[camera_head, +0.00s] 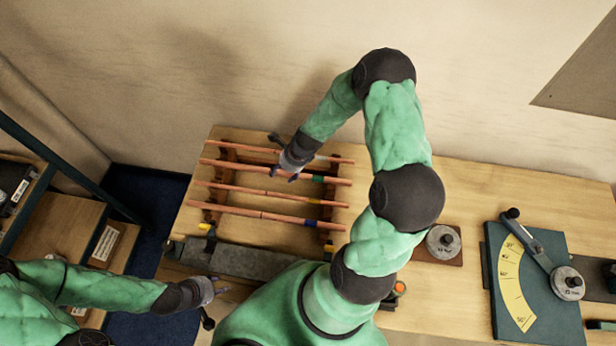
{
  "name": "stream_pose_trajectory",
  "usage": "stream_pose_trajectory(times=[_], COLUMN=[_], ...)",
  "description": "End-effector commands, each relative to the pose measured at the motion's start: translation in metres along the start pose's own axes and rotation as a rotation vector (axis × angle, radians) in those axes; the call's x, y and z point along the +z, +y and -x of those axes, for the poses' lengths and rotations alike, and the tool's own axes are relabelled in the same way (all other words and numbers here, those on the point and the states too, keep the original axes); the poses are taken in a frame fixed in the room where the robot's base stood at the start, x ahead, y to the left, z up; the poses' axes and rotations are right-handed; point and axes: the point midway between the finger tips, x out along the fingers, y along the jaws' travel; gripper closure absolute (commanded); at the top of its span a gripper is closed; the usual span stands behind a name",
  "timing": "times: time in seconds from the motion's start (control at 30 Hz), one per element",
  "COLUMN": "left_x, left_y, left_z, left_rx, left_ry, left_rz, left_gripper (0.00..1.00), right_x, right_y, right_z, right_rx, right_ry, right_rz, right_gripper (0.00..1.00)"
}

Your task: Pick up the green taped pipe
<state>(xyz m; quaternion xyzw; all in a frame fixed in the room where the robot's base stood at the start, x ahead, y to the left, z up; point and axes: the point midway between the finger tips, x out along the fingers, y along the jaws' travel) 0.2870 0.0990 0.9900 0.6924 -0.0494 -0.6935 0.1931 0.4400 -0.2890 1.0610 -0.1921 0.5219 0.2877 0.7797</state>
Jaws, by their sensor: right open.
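The green taped pipe (235,166) is a copper pipe with a green band right of its middle. It lies across the wooden rack, second from the wall. My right gripper (281,158) is open, reaching over the two rear pipes from the right. One finger points toward the wall and the other comes down near the green taped pipe, left of the green band. The gripper hides part of the pipes, and I cannot tell whether it touches them. My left gripper (213,287) is low at the left, off the bench's front edge, apart from the pipes; its opening is unclear.
Other copper pipes lie parallel on the rack, including a yellow-banded pipe (240,191) just in front. A grey block (238,262) lies before the rack. A bending tool with a yellow scale (514,288) and a round knobbed piece (443,242) stand at the right.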

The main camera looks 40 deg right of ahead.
Motion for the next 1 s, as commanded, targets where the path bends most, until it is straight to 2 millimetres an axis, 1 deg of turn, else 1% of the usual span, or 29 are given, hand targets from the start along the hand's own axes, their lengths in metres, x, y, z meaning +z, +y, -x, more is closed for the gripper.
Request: stream_pose_trajectory(times=[0.03, 0.1, 0.3, 0.33, 0.53, 0.87, 1.0], left_x=[-0.0001, -0.0001, -0.0001, 0.0, -0.0001, 0.0, 0.0], left_y=[-0.0005, -0.0006, -0.0005, -0.0005, -0.0005, -0.0004, 0.0002], left_z=[-0.0015, -0.0017, -0.0013, -0.0013, -0.0013, -0.0012, 0.0005], left_rx=[0.0, 0.0, 0.0, 0.0, 0.0, 0.0, 0.0], left_ry=[0.0, 0.0, 0.0, 0.0, 0.0, 0.0, 0.0], left_rz=[0.0, 0.0, 0.0, 0.0, 0.0, 0.0, 0.0], left_gripper=[0.6, 0.6, 0.6, 0.6, 0.6, 0.6, 0.6], right_x=[-0.0001, 0.0001, 0.0002, 0.0002, 0.0002, 0.0004, 0.0025], right_y=[-0.0001, -0.0004, -0.0003, -0.0003, -0.0003, -0.0007, -0.001], right_z=[-0.0046, -0.0069, -0.0069, -0.0069, -0.0068, -0.0062, -0.0015], right_rx=[0.0, -0.001, -0.001, -0.001, -0.001, -0.002, -0.002], right_ry=[0.0, 0.0, 0.0, 0.0, 0.0, 0.0, -0.001], right_rz=[0.0, 0.0, 0.0, 0.0, 0.0, 0.001, 0.001], right_gripper=[0.4, 0.4, 0.4, 0.43, 0.99, 1.0, 1.0])
